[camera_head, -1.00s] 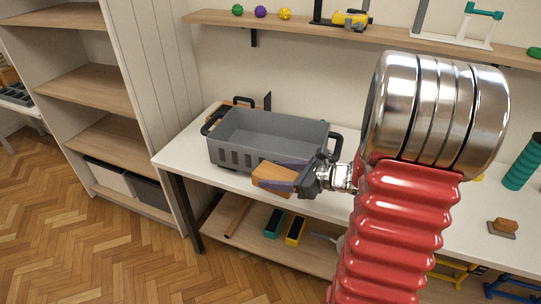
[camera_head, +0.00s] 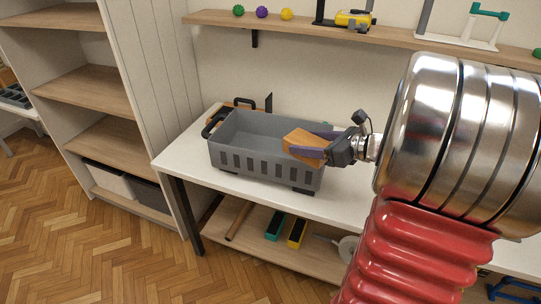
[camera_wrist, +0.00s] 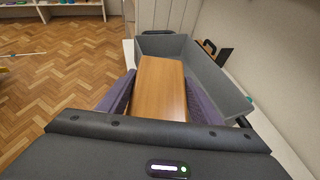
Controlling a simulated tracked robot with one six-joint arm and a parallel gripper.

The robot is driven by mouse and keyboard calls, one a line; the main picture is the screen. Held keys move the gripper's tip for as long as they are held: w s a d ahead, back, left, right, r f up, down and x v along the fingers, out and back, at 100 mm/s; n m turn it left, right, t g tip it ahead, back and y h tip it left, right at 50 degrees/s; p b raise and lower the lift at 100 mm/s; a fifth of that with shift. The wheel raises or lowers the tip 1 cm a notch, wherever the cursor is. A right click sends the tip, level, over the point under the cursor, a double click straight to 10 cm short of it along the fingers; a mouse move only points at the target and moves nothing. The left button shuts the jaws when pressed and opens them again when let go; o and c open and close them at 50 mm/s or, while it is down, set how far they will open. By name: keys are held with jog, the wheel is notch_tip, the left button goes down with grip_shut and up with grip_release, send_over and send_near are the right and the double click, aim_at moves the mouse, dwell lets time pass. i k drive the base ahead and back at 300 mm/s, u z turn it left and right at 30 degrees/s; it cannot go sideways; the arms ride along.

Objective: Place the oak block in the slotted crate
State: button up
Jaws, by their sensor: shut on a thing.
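The oak block (camera_head: 304,143) is orange-brown and held between the purple-grey fingers of my gripper (camera_head: 308,149). It is tilted and sits at the right end of the slotted crate, at about rim height. The slotted crate (camera_head: 258,165) is grey with upright slots in its front wall and black handles, and stands on the white bench. In the wrist view the block (camera_wrist: 160,88) lies between both fingers, with the crate (camera_wrist: 217,72) beyond and around its far end. Whether the block touches the crate's wall I cannot tell.
The white bench (camera_head: 185,161) has a lower shelf with a green and a yellow block-like thing (camera_head: 297,233). A wall shelf (camera_head: 400,35) with small balls runs above. An open wooden shelf unit (camera_head: 100,95) stands at the left.

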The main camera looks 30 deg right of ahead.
aim_at(260, 150)
jog(key=i, duration=0.9)
